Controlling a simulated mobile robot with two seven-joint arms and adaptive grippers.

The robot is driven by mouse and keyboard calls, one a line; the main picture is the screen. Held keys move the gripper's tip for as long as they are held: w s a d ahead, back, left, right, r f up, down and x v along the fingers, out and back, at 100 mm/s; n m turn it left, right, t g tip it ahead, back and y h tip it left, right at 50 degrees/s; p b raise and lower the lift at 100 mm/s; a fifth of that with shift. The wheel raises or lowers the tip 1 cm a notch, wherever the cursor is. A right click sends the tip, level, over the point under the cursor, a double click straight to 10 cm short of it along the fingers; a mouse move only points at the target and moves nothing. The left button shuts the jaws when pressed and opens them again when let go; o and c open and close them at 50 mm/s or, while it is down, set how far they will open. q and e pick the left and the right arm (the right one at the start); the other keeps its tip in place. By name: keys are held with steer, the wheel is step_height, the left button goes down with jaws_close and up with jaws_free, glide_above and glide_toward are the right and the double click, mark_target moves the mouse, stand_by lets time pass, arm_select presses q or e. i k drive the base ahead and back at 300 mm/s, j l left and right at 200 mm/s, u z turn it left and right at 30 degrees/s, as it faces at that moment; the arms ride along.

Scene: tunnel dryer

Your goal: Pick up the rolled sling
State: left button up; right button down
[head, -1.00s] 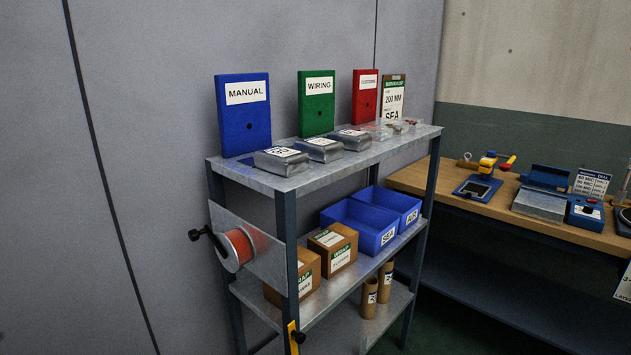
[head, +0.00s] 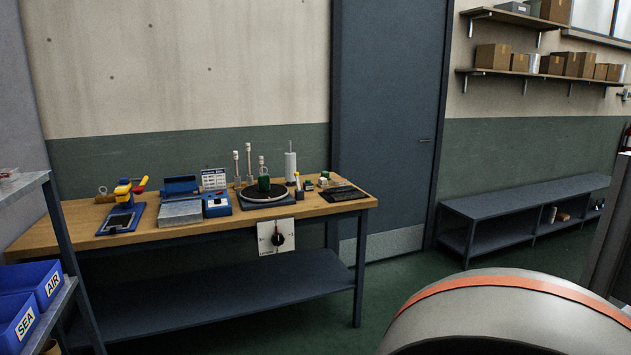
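I cannot make out a rolled sling for certain. A small dark green object (head: 264,184) sits on a black round plate (head: 263,193) on the wooden workbench (head: 100,239); it is too small to tell whether it is a rolled sling. Neither of my grippers is in view.
Shelving with blue bins (head: 43,283) stands at the left. A large grey rounded body with an orange band (head: 500,310) fills the lower right. A door (head: 385,130) stands behind.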

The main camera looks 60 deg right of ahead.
mark_target(263, 179)
steer(key=z, duration=1.55)
